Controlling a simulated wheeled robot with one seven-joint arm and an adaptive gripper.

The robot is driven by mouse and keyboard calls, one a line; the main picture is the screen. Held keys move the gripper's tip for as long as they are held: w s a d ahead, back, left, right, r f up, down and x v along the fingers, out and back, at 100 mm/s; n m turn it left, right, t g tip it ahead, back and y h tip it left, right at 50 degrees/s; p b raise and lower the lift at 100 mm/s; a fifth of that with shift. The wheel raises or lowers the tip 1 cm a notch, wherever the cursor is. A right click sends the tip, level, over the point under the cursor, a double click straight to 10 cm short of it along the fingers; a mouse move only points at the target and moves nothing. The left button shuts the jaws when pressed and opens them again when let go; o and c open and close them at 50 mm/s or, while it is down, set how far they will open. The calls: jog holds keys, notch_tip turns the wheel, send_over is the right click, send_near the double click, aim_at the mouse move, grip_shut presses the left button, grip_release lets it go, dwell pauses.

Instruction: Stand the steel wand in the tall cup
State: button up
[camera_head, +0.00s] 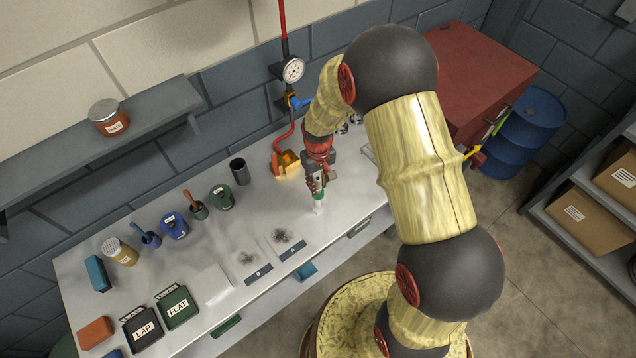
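The tall cup is most likely the dark grey upright cylinder (239,172) at the back of the bench, left of my gripper. My gripper (316,187) is low over the bench, right of the cup and apart from it. A slim upright piece with a green band and a pale lower end (318,206) shows at its fingertips. I cannot tell if this piece is the steel wand or if the fingers are shut on it. No other clear steel wand shows.
Two cards with dark filings (283,240) lie left of my gripper. Jars, brushes and a green tin (221,197) line the bench's left side, with trays marked LAP (142,330) and FLAT (177,307) in front. An orange-yellow fixture (287,162) stands between cup and gripper.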

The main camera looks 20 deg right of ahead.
jog(key=o, duration=0.3)
jog(key=shift+r, duration=0.1)
notch_tip(320, 180, up, 12)
jog(key=shift+b, duration=0.65)
jog(key=s+r+m+t, duration=0.1)
jog(key=s+r+t, duration=0.1)
jog(key=s+r, duration=0.6)
jog(key=s+r+t, duration=0.2)
jog(key=s+r, duration=0.2)
jog(key=r, duration=0.8)
jog(key=shift+m+t, duration=0.4)
jog(key=shift+t, duration=0.4)
jog(key=s+r, duration=0.1)
jog(key=s, duration=0.2)
jog(key=s+r, duration=0.1)
jog(key=s, duration=0.2)
jog(key=s+r, duration=0.1)
jog(key=s, duration=0.3)
jog(key=shift+r, duration=0.2)
jog(key=shift+f, duration=0.15)
